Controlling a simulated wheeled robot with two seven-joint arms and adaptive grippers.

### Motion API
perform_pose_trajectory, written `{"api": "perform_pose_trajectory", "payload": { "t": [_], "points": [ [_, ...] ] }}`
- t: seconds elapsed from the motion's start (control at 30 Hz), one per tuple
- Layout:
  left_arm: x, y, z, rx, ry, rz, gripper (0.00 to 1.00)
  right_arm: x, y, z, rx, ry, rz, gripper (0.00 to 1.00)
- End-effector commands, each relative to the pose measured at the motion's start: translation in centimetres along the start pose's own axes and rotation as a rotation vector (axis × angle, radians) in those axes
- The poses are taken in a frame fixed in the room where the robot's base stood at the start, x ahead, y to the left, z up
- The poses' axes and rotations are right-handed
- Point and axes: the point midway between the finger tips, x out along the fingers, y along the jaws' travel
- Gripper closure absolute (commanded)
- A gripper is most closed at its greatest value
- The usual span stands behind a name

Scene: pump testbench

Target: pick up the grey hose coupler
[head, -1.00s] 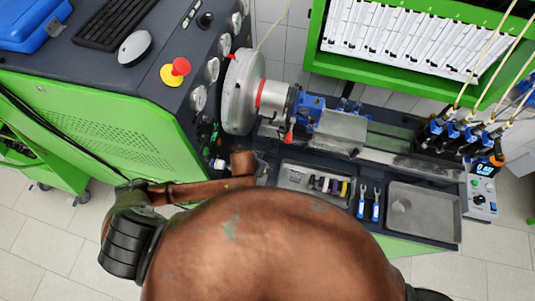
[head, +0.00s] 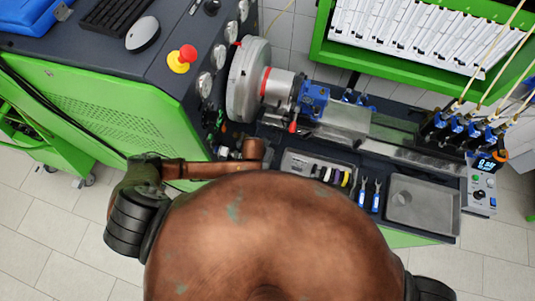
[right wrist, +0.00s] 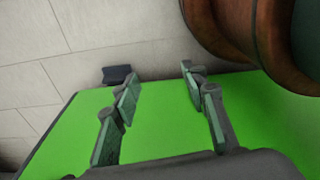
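A row of small ring-shaped pieces in black, white and yellow (head: 345,179) stands in a small metal tray (head: 287,163) on the bench. I cannot tell at this size which one is the grey hose coupler; part of the tray's front is hidden behind my own body. My right gripper (right wrist: 158,84) shows in the right wrist view, its two fingers spread apart with nothing between them. It is above a bright green surface, and no coupler shows there. My left arm comes in at the left of the head view, but its gripper cannot be made out.
Two blue-handled wrenches (head: 369,195) lie beside the small tray, and an empty larger tray (head: 436,210) is to their right. The round chuck (head: 246,80) and blue clamp (head: 314,100) stand behind. The green cabinet (head: 100,105) is at left. Tiled floor is clear.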

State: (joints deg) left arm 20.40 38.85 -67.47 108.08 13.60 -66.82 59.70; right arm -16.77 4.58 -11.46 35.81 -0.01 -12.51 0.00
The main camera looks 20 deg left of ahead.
Motion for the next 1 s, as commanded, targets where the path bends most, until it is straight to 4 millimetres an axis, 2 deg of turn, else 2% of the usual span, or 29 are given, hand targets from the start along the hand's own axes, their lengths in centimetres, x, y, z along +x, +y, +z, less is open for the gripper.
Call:
{"api": "perform_pose_trajectory", "payload": {
  "t": [0.07,0.57,1.0],
  "points": [
    [0.0,0.0,0.0,0.000,0.000,0.000,0.65,0.0,0.0,0.1,0.000,-0.001,0.000,0.60],
    [0.0,0.0,0.0,0.000,0.000,0.000,0.99,-0.1,-0.1,1.4,0.003,-0.019,-0.001,0.60],
    [-0.1,0.0,-0.1,0.000,0.001,0.000,1.00,0.0,-0.1,1.1,0.002,-0.015,-0.001,0.60]
  ]
}}
